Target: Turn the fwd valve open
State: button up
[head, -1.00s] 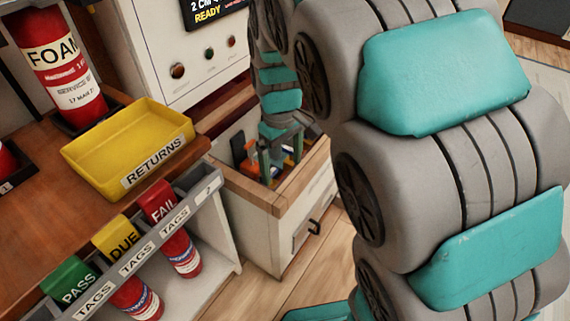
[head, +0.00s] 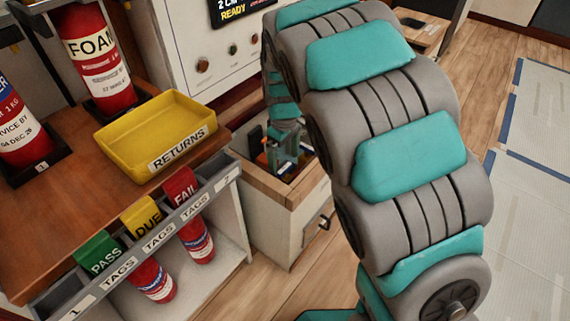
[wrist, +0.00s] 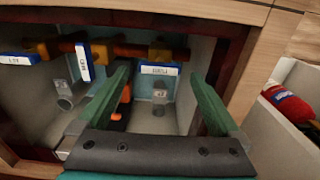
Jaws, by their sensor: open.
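In the wrist view, my gripper (wrist: 160,76) is open, with its two green fingers spread and nothing between their tips. Ahead of it is a recess with orange-brown pipework. Three blue labelled handles show on it: a left handle (wrist: 20,59) lying level, a middle handle (wrist: 82,62) standing upright, and a right handle (wrist: 159,70) lying level. The right handle appears between the fingertips, farther in. The lettering is too small to tell which is fwd. In the head view, my gripper (head: 284,150) is at the cabinet opening, partly hidden by my arm.
Dark red frame edges (wrist: 236,75) bound the recess. A red cylinder (wrist: 287,103) lies right of it. In the head view, a yellow RETURNS tray (head: 150,135), tag bins (head: 155,232) and a FOAM extinguisher (head: 97,62) stand left.

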aim_at(285, 170)
notch_tip(285, 170, down, 2)
jog(key=shift+f, duration=0.15)
jog(key=c, duration=1.3)
